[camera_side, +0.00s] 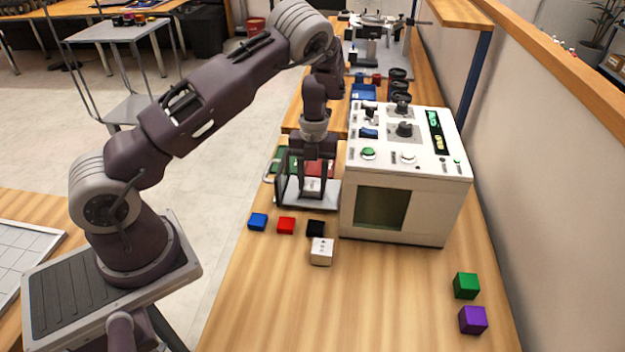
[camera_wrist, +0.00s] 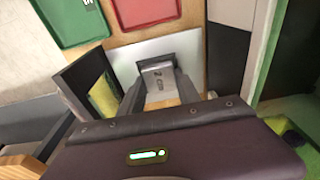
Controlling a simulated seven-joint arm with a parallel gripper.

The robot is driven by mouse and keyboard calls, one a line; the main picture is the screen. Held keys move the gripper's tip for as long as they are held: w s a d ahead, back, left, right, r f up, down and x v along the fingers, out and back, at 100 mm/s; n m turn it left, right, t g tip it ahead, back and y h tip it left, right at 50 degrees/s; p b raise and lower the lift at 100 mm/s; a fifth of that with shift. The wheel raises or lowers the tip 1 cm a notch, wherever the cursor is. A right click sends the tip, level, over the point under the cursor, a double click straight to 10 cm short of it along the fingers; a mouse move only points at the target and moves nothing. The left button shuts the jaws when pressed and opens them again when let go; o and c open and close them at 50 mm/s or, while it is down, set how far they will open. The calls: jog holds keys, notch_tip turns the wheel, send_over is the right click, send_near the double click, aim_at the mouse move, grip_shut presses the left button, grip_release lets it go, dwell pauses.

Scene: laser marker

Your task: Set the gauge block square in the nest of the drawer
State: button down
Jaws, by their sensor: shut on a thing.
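My gripper (camera_side: 311,188) points down beside the laser marker's left side and is shut on the gauge block (camera_wrist: 160,80). The block is light grey with dark engraved marks; in the side view little of it shows between the fingers. In the wrist view the fingers (camera_wrist: 158,88) flank it. The drawer (camera_side: 329,196) is a pale plate with dark walls, directly below and around the fingers. Its pale plate also shows in the wrist view (camera_wrist: 124,60). The nest is largely hidden by my gripper and the block, so I cannot tell whether the block touches its floor.
The white laser marker (camera_side: 405,160) stands close on the right. Blue (camera_side: 257,221), red (camera_side: 286,225) and black (camera_side: 316,228) blocks and a white marked cube (camera_side: 321,251) lie in front. Green and red trays (camera_side: 320,169) lie behind. Green (camera_side: 466,285) and purple (camera_side: 473,320) cubes sit front right.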

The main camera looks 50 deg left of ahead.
aim_at(314, 180)
jog(key=shift+f, duration=0.25)
jog(key=shift+s+f, duration=0.1)
jog(key=shift+f, duration=0.2)
jog(key=c, duration=0.9)
grip_release()
jog(key=shift+o, duration=0.2)
notch_tip(314, 180, up, 13)
jog(key=w+a, duration=0.1)
jog(key=shift+w, duration=0.15)
